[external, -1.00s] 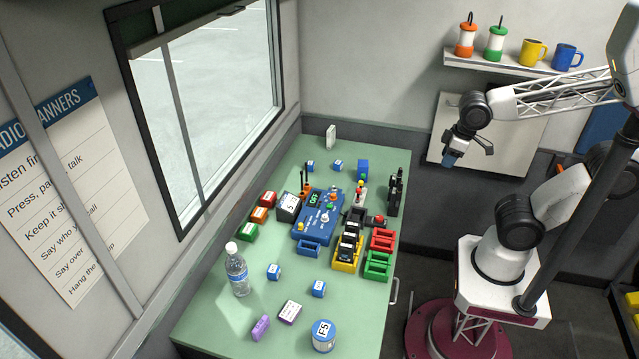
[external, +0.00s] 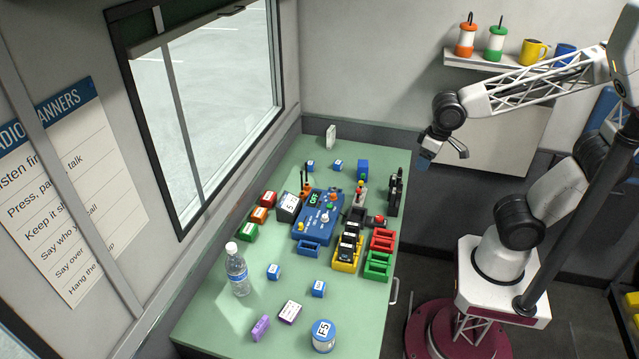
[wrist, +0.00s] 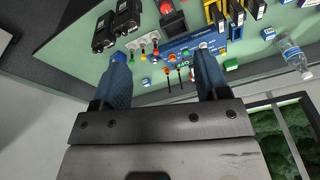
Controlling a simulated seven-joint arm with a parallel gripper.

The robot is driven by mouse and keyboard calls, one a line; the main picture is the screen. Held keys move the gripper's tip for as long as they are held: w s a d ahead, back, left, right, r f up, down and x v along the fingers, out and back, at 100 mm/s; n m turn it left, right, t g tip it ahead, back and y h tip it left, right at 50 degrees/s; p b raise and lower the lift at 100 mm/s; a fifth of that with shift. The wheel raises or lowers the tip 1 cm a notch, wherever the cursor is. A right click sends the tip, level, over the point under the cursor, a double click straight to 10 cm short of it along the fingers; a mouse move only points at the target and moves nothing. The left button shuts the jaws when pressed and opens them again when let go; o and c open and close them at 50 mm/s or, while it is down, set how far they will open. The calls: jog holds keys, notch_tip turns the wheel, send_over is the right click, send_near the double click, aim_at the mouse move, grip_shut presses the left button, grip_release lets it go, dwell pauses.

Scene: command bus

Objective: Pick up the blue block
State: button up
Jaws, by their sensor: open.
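Several small blue blocks with white labels lie on the green table. In the external view two are at the far end, a left one (external: 310,167) and a right one (external: 338,166). Two more are nearer, a left one (external: 273,272) and a right one (external: 318,289). A larger blue block (external: 363,170) stands at the far right. I cannot tell which one the task names. My gripper (external: 443,158) is open and empty, in the air right of the table. In the wrist view its blue fingers (wrist: 162,60) are apart, and a small blue block (wrist: 146,82) shows between them.
A blue console (external: 312,228) with knobs is mid-table, with black radios (external: 396,190) to its right. Red, yellow and green trays (external: 376,265) line the right edge. A water bottle (external: 237,270) and a labelled can (external: 323,336) stand nearer. The wall shelf (external: 490,65) is behind my arm.

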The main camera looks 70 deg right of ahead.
jog(key=w+a+f+m, duration=0.2)
jog(key=w+a+m, duration=0.3)
jog(key=w, duration=0.4)
jog(key=m+g, duration=0.2)
jog(key=m, duration=0.8)
send_over(320, 286)
jog(key=f, duration=2)
jog(key=shift+s+d, duration=0.1)
jog(key=shift+d, duration=0.1)
jog(key=shift+a+f, duration=0.25)
jog(key=shift+a, duration=0.15)
jog(key=shift+f, duration=1.3)
jog(key=shift+d, duration=0.1)
